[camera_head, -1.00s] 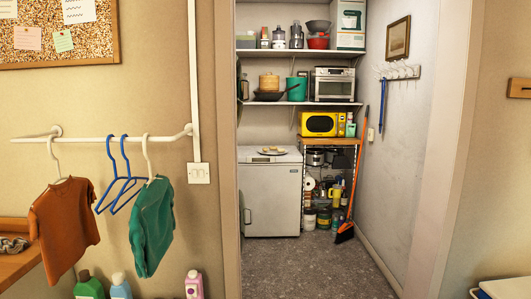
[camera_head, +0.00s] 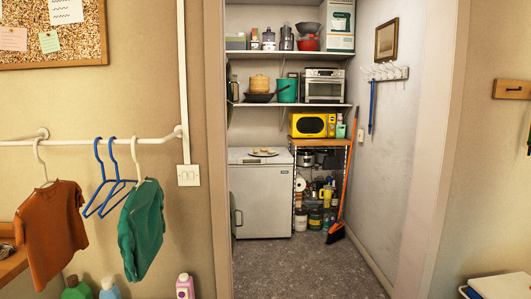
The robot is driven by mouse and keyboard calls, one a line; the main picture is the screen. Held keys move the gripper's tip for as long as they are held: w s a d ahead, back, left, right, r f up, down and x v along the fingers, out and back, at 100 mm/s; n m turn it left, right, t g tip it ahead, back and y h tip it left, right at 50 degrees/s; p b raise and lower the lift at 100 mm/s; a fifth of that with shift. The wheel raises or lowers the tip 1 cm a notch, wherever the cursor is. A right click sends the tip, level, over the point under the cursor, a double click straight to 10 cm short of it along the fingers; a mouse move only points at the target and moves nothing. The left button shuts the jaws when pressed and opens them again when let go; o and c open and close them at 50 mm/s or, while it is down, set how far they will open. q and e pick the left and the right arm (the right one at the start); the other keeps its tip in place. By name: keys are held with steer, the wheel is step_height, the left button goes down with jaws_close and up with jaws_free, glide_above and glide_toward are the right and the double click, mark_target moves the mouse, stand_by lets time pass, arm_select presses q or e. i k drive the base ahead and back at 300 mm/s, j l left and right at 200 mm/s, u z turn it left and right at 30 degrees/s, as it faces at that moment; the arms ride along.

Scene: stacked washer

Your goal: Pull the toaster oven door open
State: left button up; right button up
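The toaster oven (camera_head: 324,86) is a silver box on the middle wall shelf of the alcove, in the head view. Its front faces me, with a dark glass window and a handle bar along the top of the door; the door looks shut. It is small and far off. Neither of my grippers shows in the view.
A yellow microwave (camera_head: 312,125) stands on a wooden-topped rack below the shelf (camera_head: 285,107). A white chest fridge (camera_head: 262,200) stands left of the rack. An orange broom (camera_head: 337,232) leans at the right. The alcove floor (camera_head: 305,268) is clear. Clothes hang on a rail (camera_head: 90,142) at the left.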

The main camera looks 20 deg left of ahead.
mark_target(326, 89)
steer(key=i+u, duration=0.1)
steer(key=i, duration=0.5)
steer(key=i+l, duration=0.15)
steer(key=i, duration=0.45)
steer(key=i+u, duration=0.15)
steer(key=i, duration=0.45)
steer(key=i+l, duration=0.25)
steer(key=i, duration=0.3)
steer(key=i+j+u, duration=0.25)
steer(key=i, duration=0.55)
steer(key=i+l+u, duration=0.1)
steer(key=i+u, duration=0.15)
steer(key=i, duration=0.55)
steer(key=i+l+u, duration=0.2)
steer(key=i, duration=0.65)
